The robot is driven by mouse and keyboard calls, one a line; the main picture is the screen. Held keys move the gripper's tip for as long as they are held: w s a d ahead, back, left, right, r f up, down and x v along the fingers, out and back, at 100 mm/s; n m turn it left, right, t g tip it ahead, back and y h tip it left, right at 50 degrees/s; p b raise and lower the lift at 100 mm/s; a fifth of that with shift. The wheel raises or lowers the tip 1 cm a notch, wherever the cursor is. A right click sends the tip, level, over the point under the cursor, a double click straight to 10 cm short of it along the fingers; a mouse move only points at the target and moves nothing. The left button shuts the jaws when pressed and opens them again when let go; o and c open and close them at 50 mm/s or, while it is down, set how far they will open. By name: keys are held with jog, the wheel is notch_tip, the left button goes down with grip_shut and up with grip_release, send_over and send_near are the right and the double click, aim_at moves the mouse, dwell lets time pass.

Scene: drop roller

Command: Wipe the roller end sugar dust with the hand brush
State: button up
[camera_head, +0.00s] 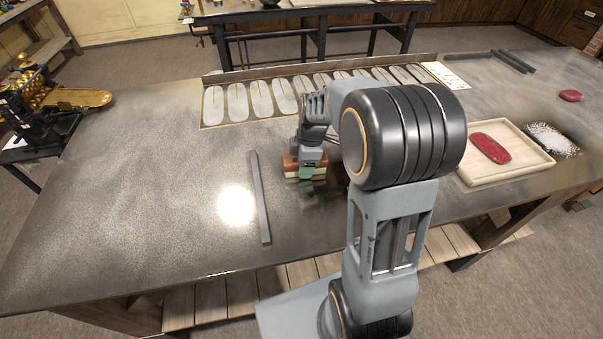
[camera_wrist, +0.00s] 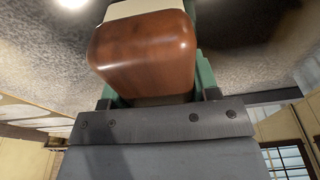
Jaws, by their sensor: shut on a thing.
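My gripper (camera_head: 307,170) is over the middle of the dark metal table (camera_head: 150,190), with my arm reaching in from the front right. It is shut on the hand brush (camera_head: 291,163), which has a reddish-brown wooden back and a pale lower part. In the wrist view the brush (camera_wrist: 145,50) fills the top middle, between green fingers. The brush is at or just above the table top; I cannot tell if it touches. My arm hides part of the table behind it. I cannot make out the roller end or the sugar dust for sure.
A grey bar (camera_head: 260,197) lies left of my gripper. A board with pale oval shapes (camera_head: 237,101) runs along the back. At right are a wooden tray (camera_head: 535,163) holding a red oval piece (camera_head: 490,148), a speckled mat (camera_head: 552,140) and another red piece (camera_head: 571,95). The table's left side is clear.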

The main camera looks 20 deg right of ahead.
jog(key=shift+w+a, duration=0.15)
jog(key=shift+a, duration=1.05)
jog(key=shift+a+r, duration=0.2)
jog(key=shift+r, duration=0.05)
jog(key=shift+r+p, duration=2.6)
jog(key=shift+r, duration=1.3)
jog(key=shift+d+f, duration=0.1)
